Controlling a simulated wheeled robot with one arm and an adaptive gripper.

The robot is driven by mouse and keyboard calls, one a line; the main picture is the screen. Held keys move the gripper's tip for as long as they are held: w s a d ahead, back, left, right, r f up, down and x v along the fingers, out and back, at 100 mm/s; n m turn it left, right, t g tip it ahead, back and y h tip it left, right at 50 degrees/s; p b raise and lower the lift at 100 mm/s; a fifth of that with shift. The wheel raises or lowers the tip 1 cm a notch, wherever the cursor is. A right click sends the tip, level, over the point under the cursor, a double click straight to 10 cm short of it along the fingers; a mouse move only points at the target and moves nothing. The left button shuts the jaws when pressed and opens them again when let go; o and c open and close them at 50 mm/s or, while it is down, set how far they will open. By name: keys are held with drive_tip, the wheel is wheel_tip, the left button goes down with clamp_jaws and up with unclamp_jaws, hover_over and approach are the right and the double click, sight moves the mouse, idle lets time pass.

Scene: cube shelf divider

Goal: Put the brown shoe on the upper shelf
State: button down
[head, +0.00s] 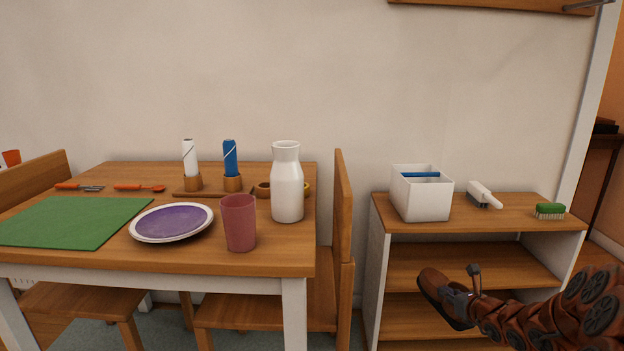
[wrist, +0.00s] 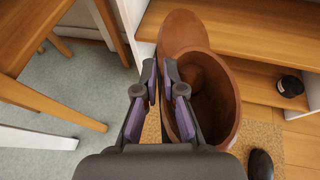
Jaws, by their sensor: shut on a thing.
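The unit's top (head: 465,222) bears a white box (head: 421,198), a white brush (head: 482,194) and a green brush (head: 550,211). A dark round item (wrist: 290,86) sits lower in the unit. A dark shoe (wrist: 261,164) is by the mat (wrist: 263,133). A chair (head: 343,215) stands left.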

drive_tip(key=s+a+r+n+y, duration=0.1)
drive_tip(key=s+a+r, duration=0.2)
drive_tip(key=a+r, duration=0.6)
drive_tip(key=s+a+r, duration=0.2)
drive_tip(key=a+r, duration=0.5)
drive_tip(key=a, duration=0.3)
wheel_tip(320, 180, up, 38)
drive_tip(key=p, duration=3.8)
drive_tip(key=shift+f, duration=0.15)
